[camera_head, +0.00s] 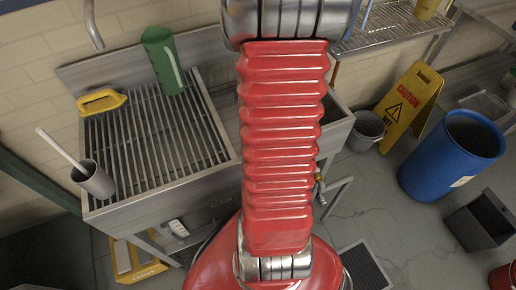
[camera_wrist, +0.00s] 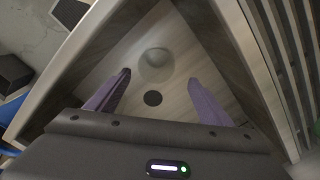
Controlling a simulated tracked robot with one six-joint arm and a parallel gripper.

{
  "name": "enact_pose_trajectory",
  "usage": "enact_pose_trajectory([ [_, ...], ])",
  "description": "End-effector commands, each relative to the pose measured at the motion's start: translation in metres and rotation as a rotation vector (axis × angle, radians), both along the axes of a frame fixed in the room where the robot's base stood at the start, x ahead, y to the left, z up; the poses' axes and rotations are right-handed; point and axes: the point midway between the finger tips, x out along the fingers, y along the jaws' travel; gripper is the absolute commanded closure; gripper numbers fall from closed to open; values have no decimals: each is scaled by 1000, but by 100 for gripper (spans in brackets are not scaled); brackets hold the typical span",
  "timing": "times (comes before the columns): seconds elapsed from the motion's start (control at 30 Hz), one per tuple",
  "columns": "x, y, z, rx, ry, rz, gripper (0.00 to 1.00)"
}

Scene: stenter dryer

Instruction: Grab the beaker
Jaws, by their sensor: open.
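In the wrist view, a clear, round, glass-like vessel (camera_wrist: 155,65), which looks like the beaker, stands on the floor of a metal sink basin (camera_wrist: 190,45). A dark round drain hole (camera_wrist: 152,98) is close to it. My gripper (camera_wrist: 159,77) is open, with its two purple fingers spread wide to the left and right of the vessel in the picture. Nothing is between the fingers that I can see touching them. I cannot tell the height gap to the vessel. In the head view, my red arm hides the gripper and most of the basin.
Basin walls enclose the gripper closely. On the floor are a blue barrel (camera_head: 450,160), yellow caution sign (camera_head: 408,105) and grey bucket (camera_head: 367,130).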

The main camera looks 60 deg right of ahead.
Motion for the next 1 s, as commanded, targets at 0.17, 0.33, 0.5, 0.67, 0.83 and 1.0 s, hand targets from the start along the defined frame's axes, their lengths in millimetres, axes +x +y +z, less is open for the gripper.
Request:
enact_pose_trajectory([
  [0.17, 0, 1, -25, 4, 3, 0, 26],
  [0.33, -1, 1, -45, 3, 3, 0, 26],
  [0.5, -1, 1, -63, 3, 3, 0, 26],
  [0.67, 0, 0, -70, 0, 0, -1, 26],
  [0.83, 0, 0, -70, 0, 0, -1, 26],
  [1.0, -1, 0, -71, 1, 0, -1, 26],
])
